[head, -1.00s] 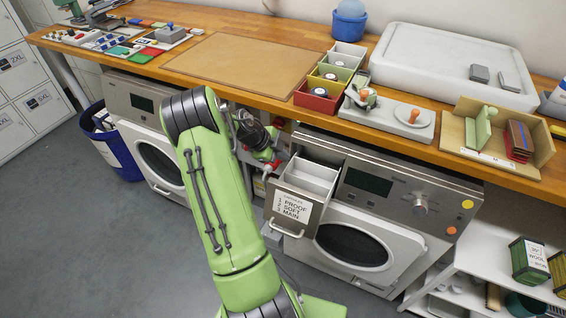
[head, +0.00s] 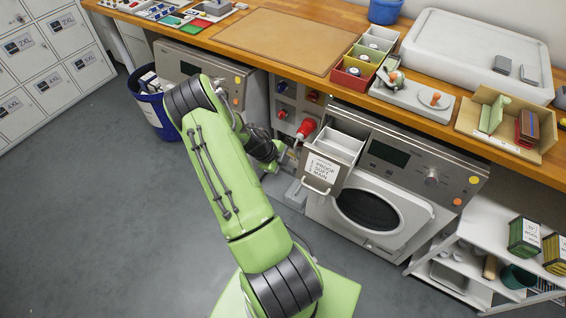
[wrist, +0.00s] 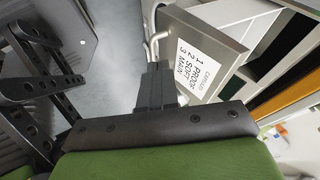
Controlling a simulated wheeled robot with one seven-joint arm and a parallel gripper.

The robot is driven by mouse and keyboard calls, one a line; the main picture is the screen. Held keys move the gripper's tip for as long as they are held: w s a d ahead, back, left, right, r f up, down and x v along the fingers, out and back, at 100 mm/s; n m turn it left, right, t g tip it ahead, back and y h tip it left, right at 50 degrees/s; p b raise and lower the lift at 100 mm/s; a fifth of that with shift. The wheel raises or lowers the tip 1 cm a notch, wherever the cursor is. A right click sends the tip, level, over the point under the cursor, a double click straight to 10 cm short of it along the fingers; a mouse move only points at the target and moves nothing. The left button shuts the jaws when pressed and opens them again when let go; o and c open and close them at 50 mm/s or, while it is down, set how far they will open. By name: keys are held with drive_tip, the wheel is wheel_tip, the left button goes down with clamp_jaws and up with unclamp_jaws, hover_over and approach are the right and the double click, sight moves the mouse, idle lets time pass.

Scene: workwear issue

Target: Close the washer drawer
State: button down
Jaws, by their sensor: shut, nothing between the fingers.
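The washer drawer (head: 322,171) is pulled out of the right-hand washer (head: 372,205) at its upper left. Its front carries a white label with "PROOF", "SOFT" and "MAIN" and a bar handle below; its compartments look white. In the wrist view the drawer front (wrist: 226,36) and its pale handle (wrist: 151,40) lie just beyond my gripper (wrist: 154,70). My gripper's dark fingers are together and empty, close to the handle; I cannot tell whether they touch it. In the head view my gripper (head: 290,158) is just left of the drawer, partly hidden by my arm.
A wooden worktop (head: 300,82) runs above both washers. A blue bin (head: 156,110) stands at left, a white shelf (head: 480,236) at right.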

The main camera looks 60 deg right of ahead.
drive_tip(key=d+f, duration=0.1)
drive_tip(key=s+d+f, duration=0.1)
drive_tip(key=d+f, duration=0.1)
drive_tip(key=s+d+f, duration=0.1)
drive_tip(key=d+f, duration=0.1)
drive_tip(key=shift+d, duration=0.2)
drive_tip(key=shift+d+b, duration=0.15)
drive_tip(key=shift+b, duration=0.2)
